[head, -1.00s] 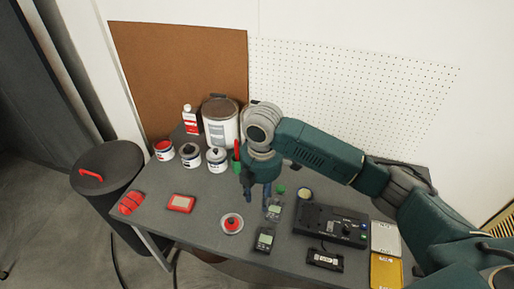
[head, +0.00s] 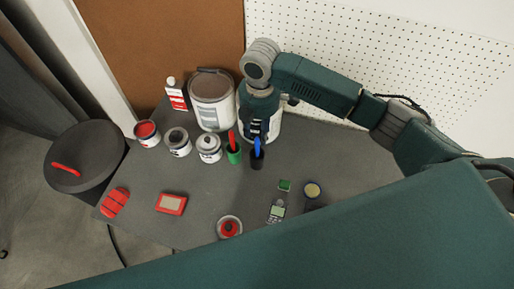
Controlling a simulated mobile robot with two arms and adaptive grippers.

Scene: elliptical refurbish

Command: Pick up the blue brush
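The blue brush (head: 257,147) stands upright in a small dark cup (head: 257,162) near the middle of the table. A red brush (head: 232,141) stands beside it in a green cup (head: 234,156). My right gripper (head: 262,130) is pointed down, just above and behind the blue brush in the head view. Its fingers are small and dark here, so I cannot tell how far apart they are or whether they touch the brush. My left gripper is not in view.
Paint cans (head: 209,148) and a large grey bucket (head: 211,102) stand left of the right gripper. A red-framed device (head: 171,204) and a red-centred round tin (head: 229,227) lie on the table (head: 190,225). A teal link of mine hides the front right.

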